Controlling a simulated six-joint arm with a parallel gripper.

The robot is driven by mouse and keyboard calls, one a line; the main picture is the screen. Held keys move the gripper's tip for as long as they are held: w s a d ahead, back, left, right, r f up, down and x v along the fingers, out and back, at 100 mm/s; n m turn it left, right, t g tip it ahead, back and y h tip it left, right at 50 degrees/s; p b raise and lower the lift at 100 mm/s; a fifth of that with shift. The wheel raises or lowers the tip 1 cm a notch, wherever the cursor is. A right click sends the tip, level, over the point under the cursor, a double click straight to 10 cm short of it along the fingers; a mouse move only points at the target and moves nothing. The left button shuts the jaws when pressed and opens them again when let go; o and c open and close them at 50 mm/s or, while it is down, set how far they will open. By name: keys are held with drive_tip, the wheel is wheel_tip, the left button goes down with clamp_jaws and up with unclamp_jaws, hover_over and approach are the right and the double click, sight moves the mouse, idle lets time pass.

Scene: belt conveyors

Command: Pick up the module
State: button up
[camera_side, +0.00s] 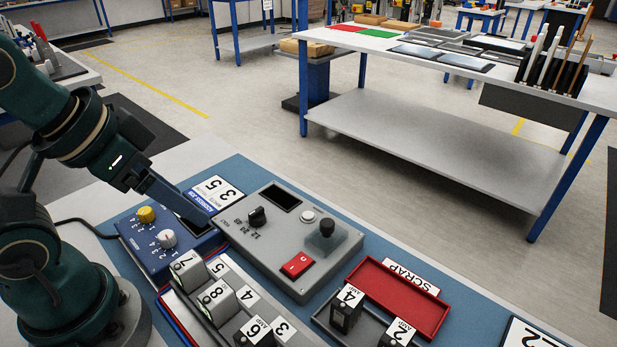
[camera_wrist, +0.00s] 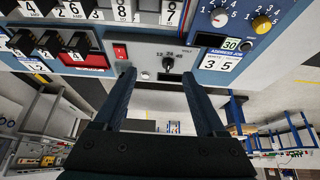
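Several numbered modules are in view, and I cannot tell which one the task means. In the side view, modules marked 7 (camera_side: 187,270), 8 (camera_side: 216,301) and 6 (camera_side: 253,332) stand in a grey slotted rack (camera_side: 235,265). A black module marked 4 (camera_side: 346,308) and another marked 2 (camera_side: 398,335) stand in a dark tray (camera_side: 372,327). Black modules also show at the upper left of the wrist view (camera_wrist: 48,44). My gripper (camera_side: 207,213) is above the panels, left of the grey tester box. In the wrist view, its fingers (camera_wrist: 159,80) are apart with nothing held between them.
The grey tester box (camera_side: 270,240) has a knob, a red switch and a dark post. A blue box (camera_side: 165,250) with two dials stands left of it. A red scrap tray (camera_side: 398,297) lies to the right. A card marked 35 (camera_side: 217,190) lies behind.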

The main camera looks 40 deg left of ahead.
sight(219, 291)
idle(0.3)
drive_tip(key=d+f+g, duration=0.2)
drive_tip(key=d+f, duration=0.1)
drive_tip(key=d+f+g, duration=0.3)
drive_tip(key=f, duration=0.1)
drive_tip(key=shift+s, duration=0.1)
drive_tip(key=shift+s+d+f+g, duration=0.25)
drive_tip(key=shift+s+f+g, duration=0.1)
drive_tip(key=shift+f, duration=2.6)
drive_tip(key=shift+c, duration=0.3)
